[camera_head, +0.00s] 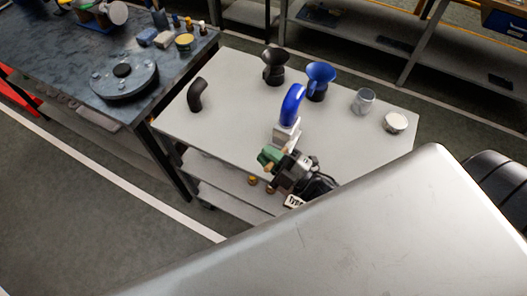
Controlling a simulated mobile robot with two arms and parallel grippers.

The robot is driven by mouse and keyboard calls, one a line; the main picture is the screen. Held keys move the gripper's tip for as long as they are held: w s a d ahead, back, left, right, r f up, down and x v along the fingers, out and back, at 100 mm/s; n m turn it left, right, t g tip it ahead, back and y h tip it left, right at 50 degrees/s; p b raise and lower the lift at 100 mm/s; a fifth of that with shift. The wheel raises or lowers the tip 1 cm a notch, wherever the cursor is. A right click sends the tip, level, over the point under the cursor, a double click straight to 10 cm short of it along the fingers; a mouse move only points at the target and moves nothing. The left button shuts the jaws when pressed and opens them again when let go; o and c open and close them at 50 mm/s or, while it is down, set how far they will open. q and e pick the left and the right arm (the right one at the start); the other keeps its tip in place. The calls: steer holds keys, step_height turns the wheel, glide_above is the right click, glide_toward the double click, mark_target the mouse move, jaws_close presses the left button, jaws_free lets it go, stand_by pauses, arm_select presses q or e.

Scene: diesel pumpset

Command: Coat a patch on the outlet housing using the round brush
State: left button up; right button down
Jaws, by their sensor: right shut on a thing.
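My right gripper (278,163) is at the near edge of the light table, shut on a small green and tan piece (268,157). This is likely the round brush, but its bristles cannot be made out. Just beyond the gripper, a blue curved pipe (293,103) rises from a pale block (286,134). It may be the outlet housing, though I cannot be sure. The gripper overlaps the block's near side in the picture, and I cannot tell whether they touch. No coated patch can be made out. My left gripper is not in view.
The light table (235,125) also bears a black elbow (195,95), a black funnel-shaped part (273,66), a blue funnel-shaped part (318,80), a glass jar (363,101) and a pale round tin (396,122). A dark bench (60,55) with a grey flange (120,78) adjoins it on the left.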

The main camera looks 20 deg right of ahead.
steer(key=s+a, duration=0.3)
steer(key=a, duration=0.2)
steer(key=shift+s+p, duration=0.35)
steer(key=shift+p, duration=0.05)
stand_by(0.3)
steer(key=shift+s+a, duration=0.9)
steer(key=shift+a, duration=0.2)
